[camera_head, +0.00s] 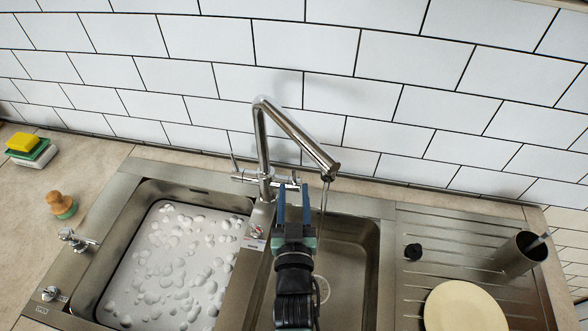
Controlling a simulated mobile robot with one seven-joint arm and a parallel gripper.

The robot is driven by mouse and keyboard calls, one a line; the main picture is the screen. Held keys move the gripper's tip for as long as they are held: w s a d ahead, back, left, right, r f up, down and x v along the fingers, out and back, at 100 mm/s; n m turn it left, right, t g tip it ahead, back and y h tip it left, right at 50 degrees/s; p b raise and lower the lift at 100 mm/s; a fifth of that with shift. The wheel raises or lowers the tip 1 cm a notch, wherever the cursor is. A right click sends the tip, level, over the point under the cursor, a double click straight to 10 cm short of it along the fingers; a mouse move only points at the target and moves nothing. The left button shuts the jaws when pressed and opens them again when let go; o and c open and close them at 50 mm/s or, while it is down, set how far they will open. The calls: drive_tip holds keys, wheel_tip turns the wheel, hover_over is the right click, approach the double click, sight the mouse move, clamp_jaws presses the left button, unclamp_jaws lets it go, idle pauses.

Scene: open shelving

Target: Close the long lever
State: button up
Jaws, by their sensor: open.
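A chrome faucet (262,150) stands behind the sink, with its angled spout over the right basin. A thin stream of water (323,198) seems to fall from the spout. A slim lever (235,164) sticks up from the left of the faucet base. Another handle (294,181) is on its right side, partly hidden by my gripper. I cannot tell for sure which is the long lever. My gripper (294,190) is open, its blue fingers pointing toward the faucet, right of the base and close to the right handle. Contact cannot be made out.
The left basin (122,208) holds foamy water. A chrome fitting (76,239) and a knob (50,293) sit on its left rim. A plate (462,308), a metal cup (520,254) and a black plug (413,251) are on the right drainer. A brush (61,204) and sponges (30,146) lie left.

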sight(294, 175)
drive_tip(key=w+b, duration=0.1)
drive_tip(key=w, duration=0.3)
drive_tip(key=shift+w+r+b, duration=0.1)
drive_tip(key=shift+b, duration=0.25)
drive_tip(key=shift+w, duration=0.95)
clamp_jaws()
drive_tip(key=shift+p, duration=0.3)
